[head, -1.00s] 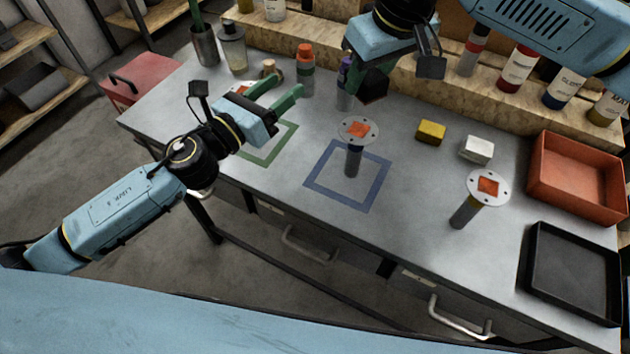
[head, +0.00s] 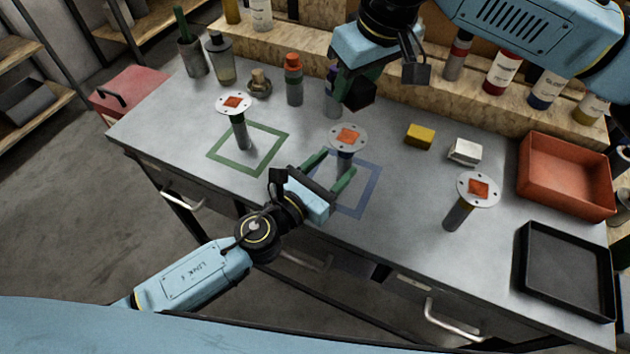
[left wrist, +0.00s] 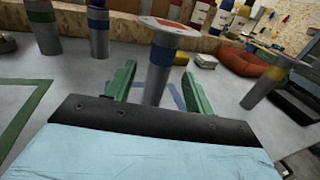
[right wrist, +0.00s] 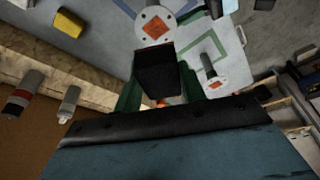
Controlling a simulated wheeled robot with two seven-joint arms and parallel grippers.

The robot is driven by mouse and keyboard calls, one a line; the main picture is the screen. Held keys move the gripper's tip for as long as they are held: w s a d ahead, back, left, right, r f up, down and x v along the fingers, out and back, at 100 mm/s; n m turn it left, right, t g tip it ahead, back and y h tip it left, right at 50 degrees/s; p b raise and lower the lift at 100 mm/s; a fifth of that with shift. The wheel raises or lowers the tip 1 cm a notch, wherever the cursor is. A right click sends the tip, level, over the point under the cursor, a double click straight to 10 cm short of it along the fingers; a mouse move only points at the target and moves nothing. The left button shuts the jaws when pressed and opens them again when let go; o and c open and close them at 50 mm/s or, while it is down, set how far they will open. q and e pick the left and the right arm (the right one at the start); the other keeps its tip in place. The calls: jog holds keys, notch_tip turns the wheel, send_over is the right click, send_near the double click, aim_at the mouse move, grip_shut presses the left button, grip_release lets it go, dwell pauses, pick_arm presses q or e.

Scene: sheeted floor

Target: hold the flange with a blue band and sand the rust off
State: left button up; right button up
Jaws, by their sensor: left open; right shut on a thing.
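The flange with a blue band (left wrist: 163,54) stands upright in the blue square (head: 375,190), with an orange rust patch on its round plate (head: 347,138). My left gripper (head: 337,166) is open, with its fingers on either side of the stem; in the left wrist view the stem stands between the fingertips, and I cannot tell whether they touch it. My right gripper (head: 352,78) is shut on a black block (right wrist: 155,75), held above the back of the table, behind the flange and apart from it.
A rusted flange (head: 234,104) stands in the green square (head: 217,157). Another flange (head: 478,190), with a yellow band (left wrist: 272,73), stands at right. A yellow block (head: 420,136), a white block (head: 465,151), a red bin (head: 567,203) and a black tray (head: 530,290) are also on the table. Bottles line the back.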

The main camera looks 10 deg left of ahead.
aim_at(341, 160)
pick_arm(q)
jog(key=x, duration=0.5)
jog(key=shift+s, duration=0.1)
grip_shut()
dwell(0.4)
